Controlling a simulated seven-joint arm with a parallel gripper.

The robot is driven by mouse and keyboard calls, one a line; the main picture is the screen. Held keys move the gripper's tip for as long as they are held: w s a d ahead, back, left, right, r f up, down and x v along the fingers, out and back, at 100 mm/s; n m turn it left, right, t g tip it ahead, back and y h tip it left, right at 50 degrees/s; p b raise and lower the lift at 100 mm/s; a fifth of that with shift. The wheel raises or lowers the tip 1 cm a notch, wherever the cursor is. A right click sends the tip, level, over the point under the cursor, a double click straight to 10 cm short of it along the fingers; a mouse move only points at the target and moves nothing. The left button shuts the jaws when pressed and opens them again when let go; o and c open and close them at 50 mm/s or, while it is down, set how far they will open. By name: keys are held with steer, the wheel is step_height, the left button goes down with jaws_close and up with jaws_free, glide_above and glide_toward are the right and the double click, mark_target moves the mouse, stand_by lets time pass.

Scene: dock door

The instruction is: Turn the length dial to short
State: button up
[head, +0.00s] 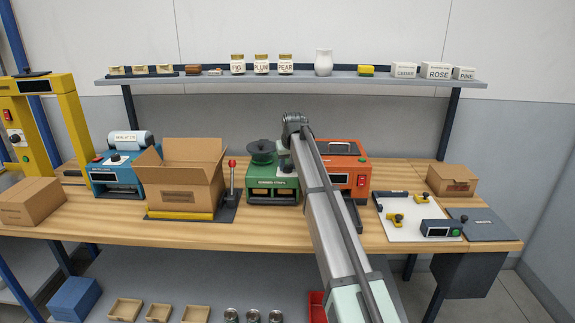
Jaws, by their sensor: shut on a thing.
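A green machine (262,182) stands mid-bench with a dark green round top and a black knob (287,168) on its sloped face, close to my arm. A blue machine (118,177) at the left carries a white roll and also has a black knob (115,158). The lettering is too small to tell which knob is the length dial or where either points. My arm reaches up from the lower right and bends down beside the green machine. My gripper is hidden behind the arm, so its hold on anything is not visible.
An orange machine (347,172) stands right of the arm. An open carton (186,187) and a red-knobbed lever (232,175) stand left of the green machine. A white board with yellow clamps (400,212) lies at the right. A shelf (215,80) with jars runs above.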

steer(key=n+y, duration=0.1)
steer(key=n, duration=0.1)
steer(key=n+g, duration=0.1)
steer(key=n, duration=0.2)
steer(key=shift+w+d+n+y, duration=0.1)
steer(key=shift+n+y, duration=0.2)
steer(key=shift+y, duration=0.1)
stand_by(0.4)
steer(key=o, duration=1)
steer(key=v, duration=1.3)
steer(key=shift+d+r, duration=0.3)
steer(key=shift+r, duration=0.05)
